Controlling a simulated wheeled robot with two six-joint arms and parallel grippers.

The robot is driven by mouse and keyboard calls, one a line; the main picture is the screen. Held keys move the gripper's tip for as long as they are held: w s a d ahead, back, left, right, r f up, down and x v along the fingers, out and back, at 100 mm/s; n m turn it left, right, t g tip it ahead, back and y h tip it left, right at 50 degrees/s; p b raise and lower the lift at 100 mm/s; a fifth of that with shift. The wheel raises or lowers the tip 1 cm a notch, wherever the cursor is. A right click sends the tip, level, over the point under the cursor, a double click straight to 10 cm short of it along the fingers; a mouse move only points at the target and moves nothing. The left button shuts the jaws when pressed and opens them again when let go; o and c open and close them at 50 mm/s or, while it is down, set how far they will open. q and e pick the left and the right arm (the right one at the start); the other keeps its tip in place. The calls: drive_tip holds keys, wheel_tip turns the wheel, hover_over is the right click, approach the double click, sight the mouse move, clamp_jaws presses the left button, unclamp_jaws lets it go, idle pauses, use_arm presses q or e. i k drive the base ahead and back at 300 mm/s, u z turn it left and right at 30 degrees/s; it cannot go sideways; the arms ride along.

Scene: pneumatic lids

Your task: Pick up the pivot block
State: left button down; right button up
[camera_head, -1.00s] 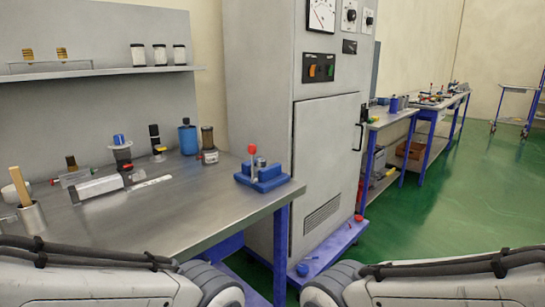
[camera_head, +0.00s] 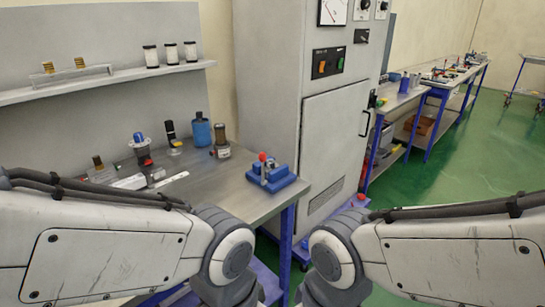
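A blue block (camera_head: 287,181) with an upright lever and a red knob (camera_head: 262,157) sits at the right corner of the metal workbench (camera_head: 228,184). I cannot tell for sure whether it is the pivot block. Only the links of my two arms show, at the lower left and lower right. Both grippers are out of view, so their distance to the block is not shown.
A blue bottle (camera_head: 200,132), a dark cylinder (camera_head: 220,138) and other fittings stand toward the back of the bench. My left arm hides its front. A grey cabinet (camera_head: 335,140) stands behind the block. Green floor (camera_head: 455,165) is open at right.

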sight(271, 165)
drive_tip(key=u, duration=0.05)
drive_tip(key=k, duration=0.45)
drive_tip(key=z, duration=1)
drive_tip(key=i, duration=1.6)
drive_tip(key=u, duration=0.7)
drive_tip(key=i, duration=0.6)
drive_tip(key=u, duration=0.75)
